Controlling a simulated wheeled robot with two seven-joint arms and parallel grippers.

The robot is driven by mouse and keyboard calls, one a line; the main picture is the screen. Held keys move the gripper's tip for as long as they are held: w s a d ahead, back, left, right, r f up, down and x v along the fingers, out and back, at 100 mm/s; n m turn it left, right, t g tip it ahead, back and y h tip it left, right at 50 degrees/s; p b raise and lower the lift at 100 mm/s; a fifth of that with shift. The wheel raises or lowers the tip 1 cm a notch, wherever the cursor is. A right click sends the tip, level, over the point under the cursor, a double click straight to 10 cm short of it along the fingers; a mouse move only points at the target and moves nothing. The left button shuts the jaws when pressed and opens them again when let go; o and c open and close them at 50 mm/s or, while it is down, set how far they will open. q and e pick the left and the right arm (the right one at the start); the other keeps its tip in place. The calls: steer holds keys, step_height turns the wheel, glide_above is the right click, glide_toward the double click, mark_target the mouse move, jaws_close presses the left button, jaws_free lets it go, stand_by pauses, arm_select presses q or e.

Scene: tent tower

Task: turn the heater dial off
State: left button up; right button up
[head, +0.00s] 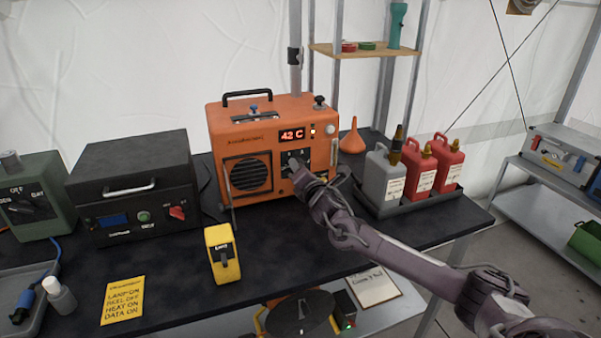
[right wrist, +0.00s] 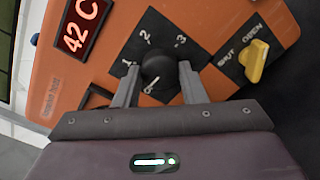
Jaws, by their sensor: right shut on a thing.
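The orange heater (head: 262,122) stands on the dark table, and its red display (head: 292,134) reads 42 C. Its round black dial (right wrist: 157,68) is on a black plate with 1, 2 and 3 marked around it. My right gripper (right wrist: 158,82) has one finger on each side of the dial and is shut on it. In the head view my right gripper (head: 300,168) is at the heater's front and hides most of the dial. Which mark the dial points to is hard to tell. My left gripper is not in view.
A yellow valve handle (right wrist: 253,61) marked SHUT and OPEN sits beside the dial. A black box (head: 132,190) and a yellow switch box (head: 222,253) are left of my arm. Red jerrycans (head: 418,172) stand to the right, and an orange funnel (head: 353,137) is behind.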

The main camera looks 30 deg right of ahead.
steer(key=shift+a+f+n, duration=0.1)
steer(key=shift+f+n, duration=0.15)
steer(key=shift+n, duration=0.25)
steer(key=o, duration=1)
steer(key=shift+r, duration=0.15)
steer(key=b+v, duration=0.1)
steer(key=v, duration=0.6)
steer(key=shift+s, duration=0.4)
steer(key=shift+a, duration=0.1)
